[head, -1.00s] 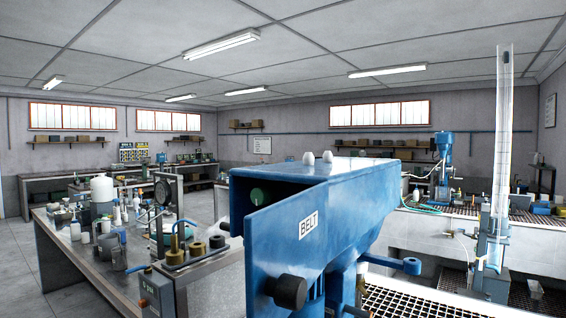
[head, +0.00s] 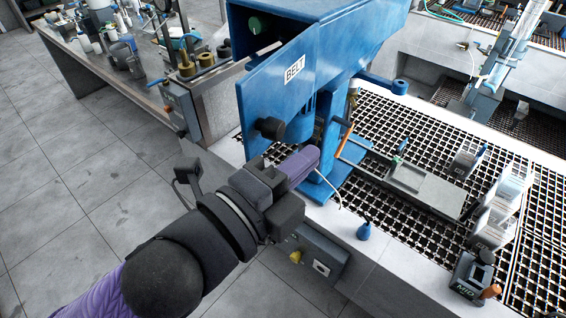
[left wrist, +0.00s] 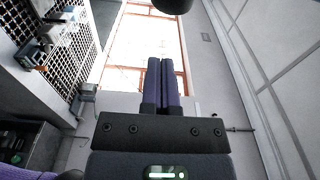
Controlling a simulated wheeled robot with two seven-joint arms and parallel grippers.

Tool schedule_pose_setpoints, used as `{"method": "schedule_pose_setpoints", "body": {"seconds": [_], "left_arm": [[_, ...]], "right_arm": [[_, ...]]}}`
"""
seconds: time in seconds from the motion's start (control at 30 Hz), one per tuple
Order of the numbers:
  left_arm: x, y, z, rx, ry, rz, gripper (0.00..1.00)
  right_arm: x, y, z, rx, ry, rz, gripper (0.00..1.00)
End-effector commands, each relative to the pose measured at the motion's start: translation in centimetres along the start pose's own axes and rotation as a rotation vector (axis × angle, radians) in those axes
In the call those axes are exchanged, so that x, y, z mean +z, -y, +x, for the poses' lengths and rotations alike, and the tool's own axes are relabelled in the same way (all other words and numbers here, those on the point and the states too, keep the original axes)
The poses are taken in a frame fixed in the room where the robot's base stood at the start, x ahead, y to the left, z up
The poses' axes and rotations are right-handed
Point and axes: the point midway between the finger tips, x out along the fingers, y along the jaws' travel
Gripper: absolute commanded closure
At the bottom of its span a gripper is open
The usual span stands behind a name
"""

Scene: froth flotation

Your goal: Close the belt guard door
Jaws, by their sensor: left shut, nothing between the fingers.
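The belt guard door (head: 275,92) is a blue panel with a white BELT label (head: 295,69) and a black knob (head: 269,128) at its lower left. It stands ajar from the blue housing (head: 350,25). The gap shows a dark inside and a green round part (head: 254,25). My left gripper (head: 311,156) has its purple fingers together and empty, below and to the right of the knob and apart from it in the picture. The closed fingers also show in the left wrist view (left wrist: 164,65), with a dark round thing (left wrist: 172,4) at the top edge. My right gripper is out of view.
A blue dropper bulb (head: 365,231) stands on the pale bench ledge. Black grating (head: 400,120) covers the bench to the right, with a grey trough (head: 420,185) and several clear containers. A steel table (head: 85,70) with bottles is at left. The floor (head: 90,170) at left is clear.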

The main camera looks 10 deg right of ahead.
Motion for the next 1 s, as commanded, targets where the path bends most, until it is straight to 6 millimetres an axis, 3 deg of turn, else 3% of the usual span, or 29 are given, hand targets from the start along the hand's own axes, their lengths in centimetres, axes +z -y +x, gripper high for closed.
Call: {"method": "schedule_pose_setpoints", "body": {"seconds": [0.03,0.13,0.2,0.4,1.0], "left_arm": [[0.0,-0.2,1.0,-0.001,-0.001,0.0,1.0],[0.0,0.4,3.0,0.001,0.0,-0.001,1.0],[1.6,0.3,2.2,0.006,0.006,0.003,1.0],[3.5,0.2,1.5,0.002,0.002,0.0,1.0],[4.1,0.1,1.2,0.001,-0.007,0.0,1.0]], "right_arm": [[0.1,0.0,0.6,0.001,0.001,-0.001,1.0],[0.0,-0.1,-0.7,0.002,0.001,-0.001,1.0],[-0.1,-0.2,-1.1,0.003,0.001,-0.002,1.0],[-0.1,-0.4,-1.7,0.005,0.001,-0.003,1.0],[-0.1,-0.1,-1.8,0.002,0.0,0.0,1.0]]}}
